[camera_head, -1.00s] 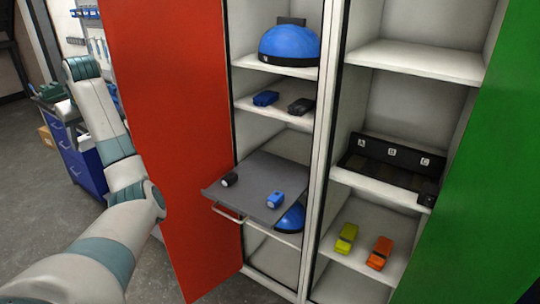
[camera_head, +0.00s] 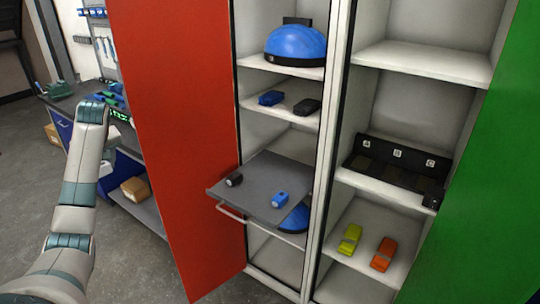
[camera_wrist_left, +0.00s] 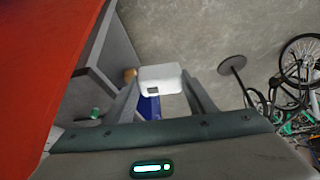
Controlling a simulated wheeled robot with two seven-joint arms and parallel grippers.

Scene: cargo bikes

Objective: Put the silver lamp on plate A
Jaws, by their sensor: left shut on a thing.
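The silver lamp (camera_wrist_left: 162,76) is a pale, rounded block between the fingers of my left gripper (camera_wrist_left: 161,88) in the left wrist view. The gripper is shut on it. In the head view my left arm rises at the left edge, outside the red door, and I cannot make out the lamp there. Plate A (camera_head: 363,162) is the left dark place under the label A in a black holder (camera_head: 397,178) on the middle shelf of the right cabinet. It looks empty. My right gripper is not in view.
The open red door (camera_head: 175,150) stands between my left arm and the shelves. A green door (camera_head: 480,190) stands at the right. A grey pull-out shelf (camera_head: 250,185) bears a black lamp (camera_head: 235,180) and a blue lamp (camera_head: 280,199). Yellow (camera_head: 350,239) and orange (camera_head: 384,254) lamps stand below the holder.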

